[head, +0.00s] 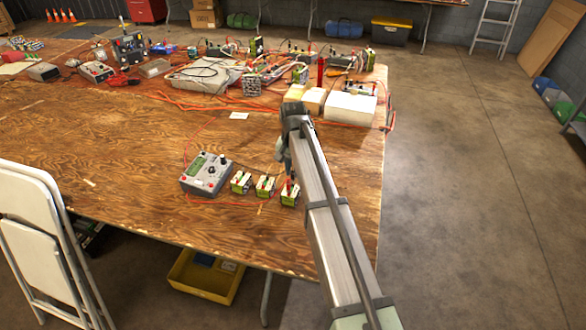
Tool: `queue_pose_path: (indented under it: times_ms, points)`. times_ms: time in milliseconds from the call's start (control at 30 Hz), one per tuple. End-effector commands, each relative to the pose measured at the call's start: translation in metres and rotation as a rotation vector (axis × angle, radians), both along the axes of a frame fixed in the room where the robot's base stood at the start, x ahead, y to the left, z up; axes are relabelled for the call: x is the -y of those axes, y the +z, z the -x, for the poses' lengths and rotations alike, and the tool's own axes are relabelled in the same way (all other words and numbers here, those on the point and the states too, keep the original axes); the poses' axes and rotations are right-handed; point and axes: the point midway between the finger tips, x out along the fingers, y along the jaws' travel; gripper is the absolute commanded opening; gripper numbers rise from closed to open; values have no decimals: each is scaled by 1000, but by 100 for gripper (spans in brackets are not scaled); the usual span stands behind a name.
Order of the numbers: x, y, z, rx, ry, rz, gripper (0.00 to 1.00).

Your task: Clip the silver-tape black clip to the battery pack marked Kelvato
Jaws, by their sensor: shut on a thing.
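Three small white-and-green battery packs stand in a row on the wooden table: a left pack (241,183), a middle pack (265,186) and a right pack (289,195). Their markings are too small to read, so I cannot tell which is Kelvato. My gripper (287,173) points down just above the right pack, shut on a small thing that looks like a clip. The arm partly hides it, and no silver tape can be made out. Something red shows at the top of the right pack; I cannot tell whether it touches my gripper.
A grey charger (206,173) with a green screen sits left of the packs, with red leads. Pale blocks (350,108) and a clutter of cables and devices fill the table's far side. The wooden table (110,150) is bare at left. A white folding chair (40,235) stands front left.

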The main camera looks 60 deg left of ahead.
Motion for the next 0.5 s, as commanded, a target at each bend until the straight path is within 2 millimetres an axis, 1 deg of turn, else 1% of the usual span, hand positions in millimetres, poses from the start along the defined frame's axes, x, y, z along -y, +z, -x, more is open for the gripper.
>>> queue_pose_path:
  times_ms: [400,433,500]
  points:
    - [0,-1,0,0,0,0,1]
    - [0,-1,0,0,0,0,20]
    - [0,-1,0,0,0,0,27]
